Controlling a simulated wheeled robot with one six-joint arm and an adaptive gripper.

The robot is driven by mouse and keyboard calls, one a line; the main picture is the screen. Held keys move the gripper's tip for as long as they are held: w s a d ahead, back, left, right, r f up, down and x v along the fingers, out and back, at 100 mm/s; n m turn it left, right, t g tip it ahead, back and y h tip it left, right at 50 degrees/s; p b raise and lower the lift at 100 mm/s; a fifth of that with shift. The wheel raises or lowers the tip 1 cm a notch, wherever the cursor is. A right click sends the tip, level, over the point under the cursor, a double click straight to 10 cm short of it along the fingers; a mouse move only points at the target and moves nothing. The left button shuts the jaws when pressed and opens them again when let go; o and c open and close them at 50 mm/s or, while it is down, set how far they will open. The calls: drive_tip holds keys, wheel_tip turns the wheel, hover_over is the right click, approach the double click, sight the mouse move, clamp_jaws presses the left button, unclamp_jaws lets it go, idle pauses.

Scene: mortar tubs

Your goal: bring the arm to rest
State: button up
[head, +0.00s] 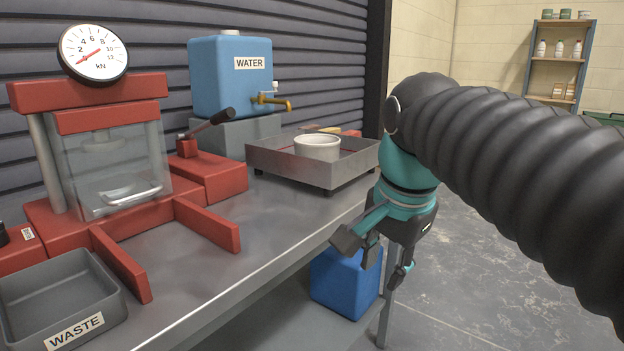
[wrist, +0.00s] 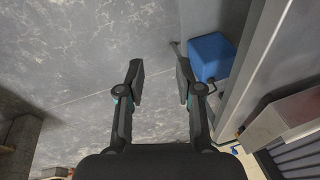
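My gripper (head: 374,256) hangs at the end of my arm, beside the right edge of the workbench (head: 290,215) in the head view. Its fingers point down and stand apart. In the wrist view, my gripper (wrist: 160,82) is open with nothing between the fingers, and grey floor (wrist: 90,60) shows beyond them. My arm, in a black ribbed sleeve, reaches in from the right of the head view.
The bench holds a red press (head: 120,110), a waste tray (head: 60,290), a blue water tank (head: 225,80) and a metal tray (head: 290,170) with a white tub (head: 317,146). A blue container (head: 340,285) sits below. Open floor (head: 480,270) lies right; shelves (head: 560,55) stand behind.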

drive_tip(key=s+d+f+n+t, duration=0.1)
drive_tip(key=s+f+n, duration=0.3)
drive_tip(key=f, duration=0.4)
drive_tip(key=s+d+f+n+t, duration=0.1)
drive_tip(key=s+d+f+n, duration=0.3)
drive_tip(key=f, duration=0.3)
drive_tip(key=shift+s+d+f+n+h, duration=0.25)
drive_tip(key=shift+d+f+n+h, duration=0.1)
drive_tip(key=shift+n, duration=0.25)
